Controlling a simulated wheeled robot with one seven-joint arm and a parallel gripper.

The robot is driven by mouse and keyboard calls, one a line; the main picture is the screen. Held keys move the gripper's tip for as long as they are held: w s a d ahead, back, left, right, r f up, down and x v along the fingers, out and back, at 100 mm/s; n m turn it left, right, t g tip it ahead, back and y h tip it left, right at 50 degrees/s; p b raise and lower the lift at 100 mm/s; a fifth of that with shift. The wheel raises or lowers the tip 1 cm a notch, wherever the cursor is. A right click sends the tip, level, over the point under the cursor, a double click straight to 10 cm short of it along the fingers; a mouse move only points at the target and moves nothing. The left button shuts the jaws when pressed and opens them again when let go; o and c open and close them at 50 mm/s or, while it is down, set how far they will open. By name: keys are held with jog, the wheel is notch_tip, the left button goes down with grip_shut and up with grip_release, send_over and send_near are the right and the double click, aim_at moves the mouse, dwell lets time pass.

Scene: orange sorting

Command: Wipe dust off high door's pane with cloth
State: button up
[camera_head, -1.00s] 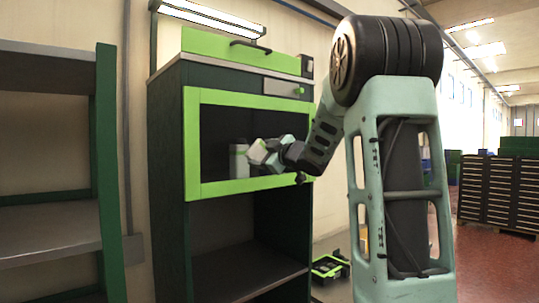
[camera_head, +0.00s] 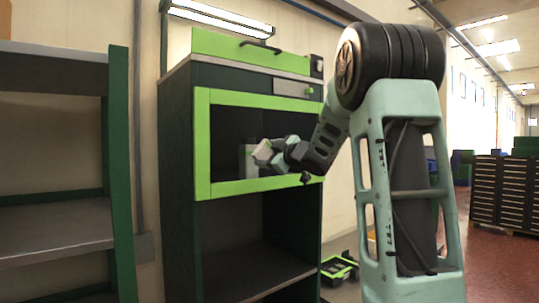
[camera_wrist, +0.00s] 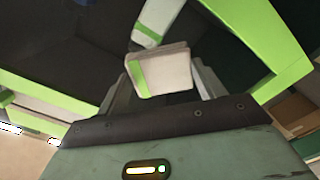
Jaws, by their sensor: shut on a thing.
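The high door (camera_head: 203,150) of the dark green cabinet is closed, with a bright green frame around a dark, glossy pane (camera_head: 228,125). The pane also shows in the wrist view (camera_wrist: 60,45). My gripper (camera_head: 268,154) is in front of the pane's lower right part and shut on the cloth, a pale grey folded piece with a green stripe (camera_wrist: 165,72). A pale shape in the pane beside the cloth looks like its reflection. I cannot tell whether the cloth touches the pane. I cannot make out dust.
An open shelf bay (camera_head: 240,255) is below. A grey shelf rack (camera_head: 55,232) stands left. A green-black case (camera_head: 338,268) lies on the floor right of the cabinet.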

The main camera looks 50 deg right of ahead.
jog(key=shift+x, duration=0.95)
jog(key=shift+d, duration=0.15)
jog(key=shift+s+d+r+p, duration=0.1)
jog(key=shift+s+d+p, duration=0.2)
jog(key=shift+d, duration=0.35)
jog(key=shift+s+d+p, duration=0.15)
jog(key=shift+d+p, duration=0.2)
jog(key=shift+d, duration=0.8)
jog(key=shift+a, duration=0.15)
jog(key=shift+w+a+b, duration=0.2)
jog(key=shift+a+b, duration=0.1)
jog(key=shift+a, duration=0.35)
jog(key=shift+w+a+b, duration=0.2)
jog(key=shift+a+b, duration=0.05)
jog(key=shift+a, duration=0.35)
jog(key=shift+w+a+b, duration=0.25)
jog(key=shift+a+b, duration=0.05)
jog(key=shift+a, duration=0.35)
jog(key=shift+s, duration=0.1)
